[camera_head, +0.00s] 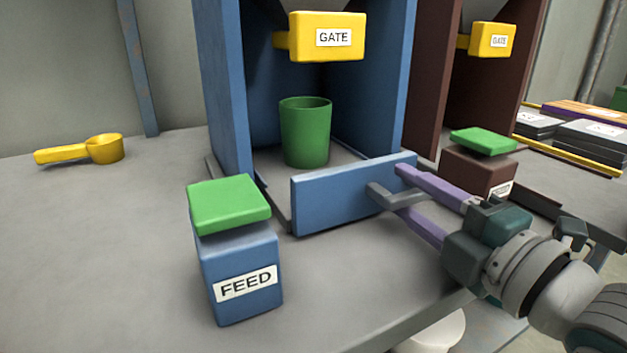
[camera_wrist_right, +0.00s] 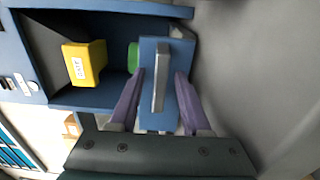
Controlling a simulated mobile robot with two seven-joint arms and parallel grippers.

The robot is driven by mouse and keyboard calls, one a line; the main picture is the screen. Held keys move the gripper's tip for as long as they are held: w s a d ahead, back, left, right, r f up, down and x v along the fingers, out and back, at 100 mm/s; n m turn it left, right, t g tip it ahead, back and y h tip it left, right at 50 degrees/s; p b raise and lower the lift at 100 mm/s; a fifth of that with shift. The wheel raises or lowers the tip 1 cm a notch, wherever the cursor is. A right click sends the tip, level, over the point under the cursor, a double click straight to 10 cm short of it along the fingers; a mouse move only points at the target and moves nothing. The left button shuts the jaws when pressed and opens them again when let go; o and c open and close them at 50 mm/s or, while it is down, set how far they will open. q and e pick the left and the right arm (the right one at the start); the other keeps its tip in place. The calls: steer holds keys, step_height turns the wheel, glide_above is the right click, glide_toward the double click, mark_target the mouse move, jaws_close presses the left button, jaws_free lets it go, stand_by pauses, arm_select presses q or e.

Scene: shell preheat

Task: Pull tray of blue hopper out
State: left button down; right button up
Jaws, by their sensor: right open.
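The blue hopper (camera_head: 228,90) stands on the grey table with a yellow gate block (camera_head: 350,38) above its bay. Its tray has a blue front panel (camera_head: 335,202) with a grey handle (camera_head: 378,196). The panel stands a little forward of the hopper's side walls. A green cup (camera_head: 306,135) stands upright behind the panel. My right gripper (camera_head: 400,188) is open, its purple fingers on either side of the handle. In the right wrist view the handle (camera_wrist_right: 159,75) lies between the spread fingers; contact cannot be told. My left gripper is not in view.
A blue FEED box (camera_head: 240,275) with a green lid (camera_head: 229,203) stands front left of the tray. A yellow scoop (camera_head: 105,149) lies at left. A brown hopper (camera_head: 497,90) and brown box (camera_head: 475,172) stand at right. The table before the panel is clear.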

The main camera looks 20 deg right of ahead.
jaws_close()
stand_by(1.3)
